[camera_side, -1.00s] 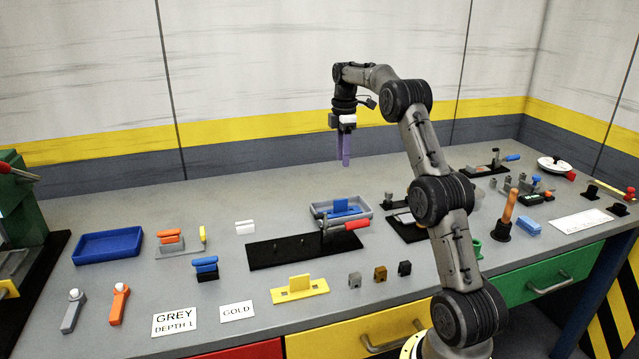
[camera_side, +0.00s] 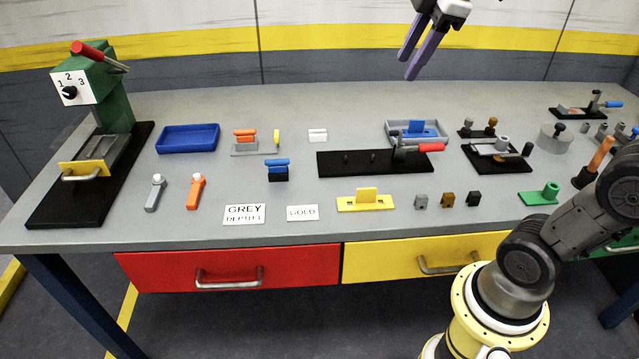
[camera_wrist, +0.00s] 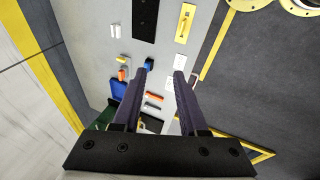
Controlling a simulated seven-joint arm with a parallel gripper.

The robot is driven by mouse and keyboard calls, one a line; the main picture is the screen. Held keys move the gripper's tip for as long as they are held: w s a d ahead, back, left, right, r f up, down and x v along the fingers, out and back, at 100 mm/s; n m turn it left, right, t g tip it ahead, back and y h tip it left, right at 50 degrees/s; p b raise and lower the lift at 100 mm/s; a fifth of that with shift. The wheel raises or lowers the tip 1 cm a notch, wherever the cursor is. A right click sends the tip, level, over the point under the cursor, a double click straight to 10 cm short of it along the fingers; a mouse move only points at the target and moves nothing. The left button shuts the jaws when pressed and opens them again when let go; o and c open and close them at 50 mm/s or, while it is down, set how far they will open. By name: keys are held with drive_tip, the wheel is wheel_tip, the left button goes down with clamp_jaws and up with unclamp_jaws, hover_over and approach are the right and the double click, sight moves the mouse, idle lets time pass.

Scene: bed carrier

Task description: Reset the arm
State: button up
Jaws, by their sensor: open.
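My gripper (camera_side: 422,50) hangs high above the back of the bench at the top of the side view. Its two purple fingers are apart with nothing between them. In the wrist view my gripper (camera_wrist: 164,82) is also open and empty, with the bench well below it. My arm rises from its yellow base at the lower right of the side view, and its upper part is out of frame.
The grey bench (camera_side: 330,218) carries a green press (camera_side: 112,100), a blue tray (camera_side: 188,138), a black plate (camera_side: 345,162), a yellow block (camera_side: 365,202) and several small parts. Red (camera_side: 300,262) and yellow (camera_side: 395,250) drawers are shut. Air around my gripper is clear.

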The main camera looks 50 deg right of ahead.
drive_tip(key=s+a+f+m+t, duration=0.1)
drive_tip(key=s+a+f+m, duration=0.4)
drive_tip(key=s+f+m, duration=0.5)
drive_tip(key=shift+s+a+f+y, duration=0.2)
drive_tip(key=shift+s+f+y, duration=0.2)
drive_tip(key=shift+s+f, duration=0.95)
